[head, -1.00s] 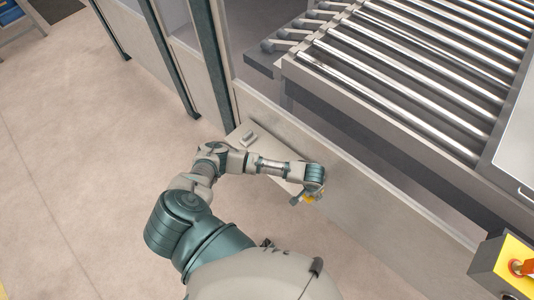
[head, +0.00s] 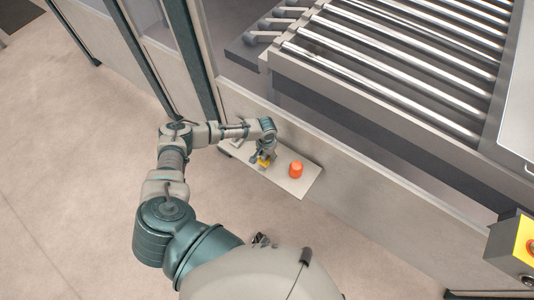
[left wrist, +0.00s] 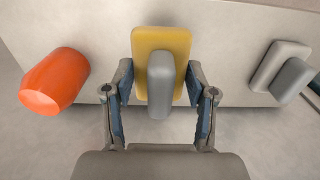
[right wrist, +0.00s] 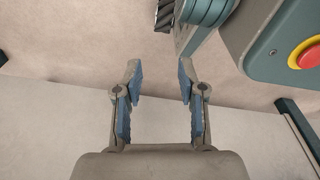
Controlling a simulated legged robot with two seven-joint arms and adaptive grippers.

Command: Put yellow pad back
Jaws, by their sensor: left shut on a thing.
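The yellow pad (left wrist: 142,45) with a grey handle block (left wrist: 160,85) is in front of my left gripper (left wrist: 160,80) in the left wrist view. My left gripper is shut on it, with a finger at each side of the pad. In the head view the yellow pad (head: 264,162) shows small below the left gripper (head: 264,155), over or on a pale shelf (head: 300,187); I cannot tell whether it touches. My right gripper (right wrist: 160,85) is open and empty in the right wrist view.
An orange cylinder-like object (head: 296,170) stands on the shelf, right of the pad. A pale pad with a grey handle (left wrist: 283,68) lies on the pad's other side. A roller conveyor (head: 400,70) is above.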

